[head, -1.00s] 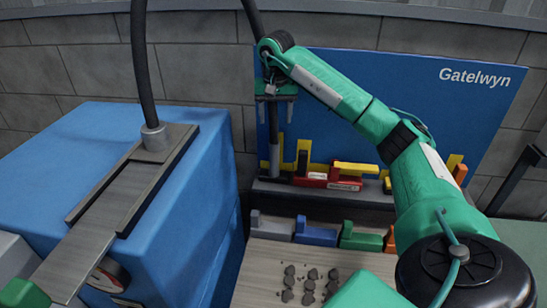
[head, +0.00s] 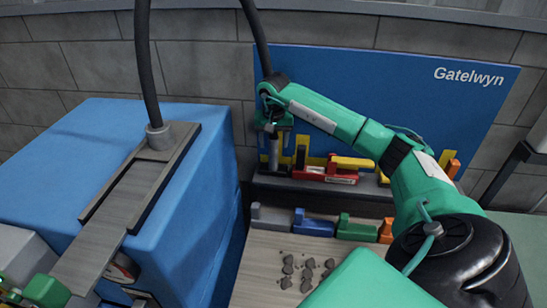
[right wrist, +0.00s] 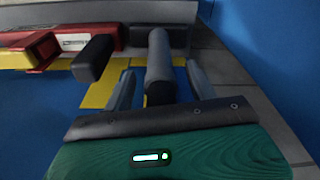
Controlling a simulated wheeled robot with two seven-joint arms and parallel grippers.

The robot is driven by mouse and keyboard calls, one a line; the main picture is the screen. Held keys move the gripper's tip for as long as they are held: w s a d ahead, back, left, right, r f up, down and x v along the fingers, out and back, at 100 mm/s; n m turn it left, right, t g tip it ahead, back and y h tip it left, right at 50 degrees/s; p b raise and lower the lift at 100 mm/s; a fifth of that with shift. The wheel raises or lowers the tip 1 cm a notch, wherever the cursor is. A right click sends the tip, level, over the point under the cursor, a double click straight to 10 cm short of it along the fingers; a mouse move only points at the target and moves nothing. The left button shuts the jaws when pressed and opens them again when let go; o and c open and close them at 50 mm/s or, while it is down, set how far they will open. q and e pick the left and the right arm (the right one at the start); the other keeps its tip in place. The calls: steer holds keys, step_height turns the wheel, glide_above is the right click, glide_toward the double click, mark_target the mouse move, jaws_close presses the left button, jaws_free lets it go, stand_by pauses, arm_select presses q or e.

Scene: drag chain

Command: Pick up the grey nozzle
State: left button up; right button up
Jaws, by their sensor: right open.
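The grey nozzle is an upright grey cylinder (head: 273,155) at the left end of the rack by the blue panel in the head view. My right gripper (head: 272,128) is above it and partly hides its top. In the right wrist view the nozzle (right wrist: 159,65) stands between the two fingers of the open right gripper (right wrist: 160,88). A gap shows on each side, so the fingers do not grip it. Part of a green link, probably my left arm, shows at the bottom left of the head view; no left fingers are visible.
Red and yellow holders (head: 325,173) stand close right of the nozzle. A dark block (right wrist: 93,58) is beside one finger. Grey, blue, green and orange blocks (head: 315,226) line the shelf below. A large blue box (head: 60,160) stands at left.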

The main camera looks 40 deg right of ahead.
steer(key=shift+f+p, duration=0.45)
steer(key=shift+f, duration=0.45)
steer(key=shift+w+f, duration=0.1)
steer(key=shift+f, duration=0.35)
jaws_close()
steer(key=shift+r, duration=0.15)
steer(key=shift+r+b, duration=0.35)
steer(key=shift+r, duration=0.15)
step_height(320, 180, up, 27)
steer(key=b, duration=0.3)
